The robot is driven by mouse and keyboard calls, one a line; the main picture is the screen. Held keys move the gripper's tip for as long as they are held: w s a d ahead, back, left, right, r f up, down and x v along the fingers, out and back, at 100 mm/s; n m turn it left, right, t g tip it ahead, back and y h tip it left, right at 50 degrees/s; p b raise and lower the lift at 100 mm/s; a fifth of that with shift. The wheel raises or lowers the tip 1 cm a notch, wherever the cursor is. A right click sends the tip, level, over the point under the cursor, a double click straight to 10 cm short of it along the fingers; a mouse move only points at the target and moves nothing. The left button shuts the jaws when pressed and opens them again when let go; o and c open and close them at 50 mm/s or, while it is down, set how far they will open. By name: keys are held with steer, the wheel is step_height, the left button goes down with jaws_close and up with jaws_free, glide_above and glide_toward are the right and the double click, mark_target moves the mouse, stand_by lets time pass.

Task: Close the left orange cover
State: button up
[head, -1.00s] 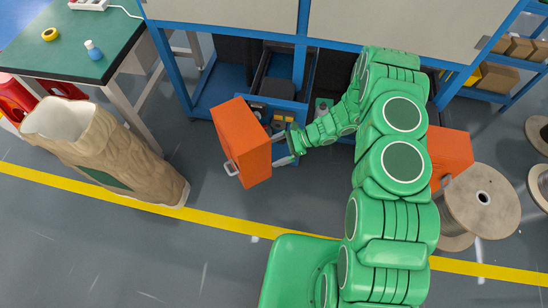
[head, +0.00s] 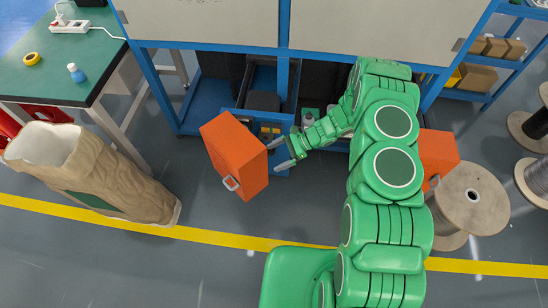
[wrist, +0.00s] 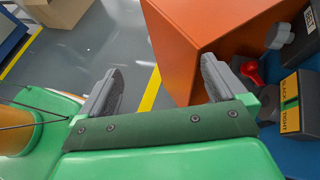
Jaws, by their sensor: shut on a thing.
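The left orange cover (head: 234,158) is a box-shaped cover with a grey handle (head: 231,184). In the head view it stands swung out from the blue machine frame, at an angle. My gripper (head: 280,154) is at its right edge. In the wrist view the cover (wrist: 185,45) fills the upper middle and right. My gripper (wrist: 158,85) has its two fingers apart, with the cover's lower corner between them, close to the right finger. Floor shows beside the left finger. The exact contact is hard to see.
A second orange cover (head: 438,155) is at the right, partly behind my arm. Cable spools (head: 470,195) stand beside it. A large tan sack-like container (head: 95,175) and a green table (head: 60,70) are at the left. Floor in front of the left cover is clear.

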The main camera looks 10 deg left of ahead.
steer(key=shift+w+d+f, duration=0.15)
steer(key=shift+w+d, duration=0.05)
steer(key=shift+d, duration=0.25)
steer(key=c, duration=0.8)
steer(key=shift+w+d, duration=0.8)
steer(key=shift+c, duration=0.2)
